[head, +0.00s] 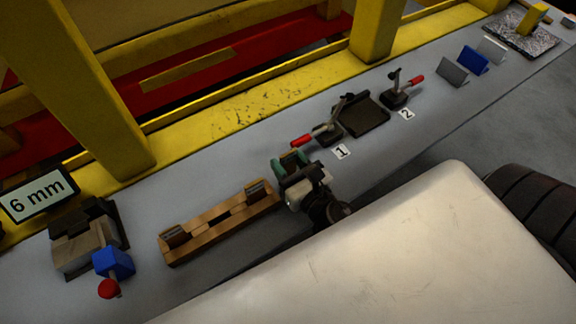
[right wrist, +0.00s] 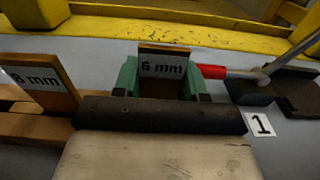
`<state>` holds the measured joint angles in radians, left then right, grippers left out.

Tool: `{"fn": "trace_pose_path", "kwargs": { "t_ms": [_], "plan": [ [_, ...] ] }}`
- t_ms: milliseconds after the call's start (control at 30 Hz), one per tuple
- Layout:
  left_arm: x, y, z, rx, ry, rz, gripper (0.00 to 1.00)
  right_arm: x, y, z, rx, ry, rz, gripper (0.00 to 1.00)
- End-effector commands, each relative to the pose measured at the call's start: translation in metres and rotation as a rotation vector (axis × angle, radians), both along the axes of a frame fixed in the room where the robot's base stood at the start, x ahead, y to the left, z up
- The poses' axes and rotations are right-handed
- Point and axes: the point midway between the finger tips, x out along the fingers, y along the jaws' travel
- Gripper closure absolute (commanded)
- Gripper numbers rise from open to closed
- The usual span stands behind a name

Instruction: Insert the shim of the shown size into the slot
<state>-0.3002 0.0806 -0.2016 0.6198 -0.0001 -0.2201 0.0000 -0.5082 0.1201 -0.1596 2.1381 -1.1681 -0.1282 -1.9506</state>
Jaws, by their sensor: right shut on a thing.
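A display (head: 39,194) at the left reads "6 mm". My right gripper (head: 290,163), with green fingertips, is shut on a brown shim (right wrist: 163,82) whose white label reads "6 mm" in the right wrist view. It is just beyond the right end of a wooden rack (head: 222,222). My left gripper is not visible.
Two red-handled clamps, near labels 1 (head: 341,152) and 2 (head: 407,114), flank a dark plate (head: 361,115). Grey, blue and white angled pieces stand farther right. A yellow frame (head: 250,112) runs along the bench's back edge. The bench between frame and rack is clear.

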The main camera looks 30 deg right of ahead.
Motion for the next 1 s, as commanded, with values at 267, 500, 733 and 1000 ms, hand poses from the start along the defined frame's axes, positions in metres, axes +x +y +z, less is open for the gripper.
{"fn": "trace_pose_path", "kwargs": {
  "t_ms": [267, 500, 733, 1000],
  "plan": [
    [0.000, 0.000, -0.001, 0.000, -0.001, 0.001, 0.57, 0.000, 0.000, -0.001, 0.001, -0.002, 0.000, 0.87],
    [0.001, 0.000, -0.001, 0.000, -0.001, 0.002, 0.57, 0.000, 0.000, -0.001, 0.001, 0.000, 0.000, 0.32],
    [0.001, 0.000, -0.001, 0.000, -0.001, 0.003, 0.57, 0.000, 0.000, -0.001, 0.000, 0.000, 0.000, 0.32],
    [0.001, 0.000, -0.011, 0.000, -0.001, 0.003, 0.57, -0.022, -0.001, -0.003, 0.002, 0.002, 0.000, 0.32]
  ]
}}
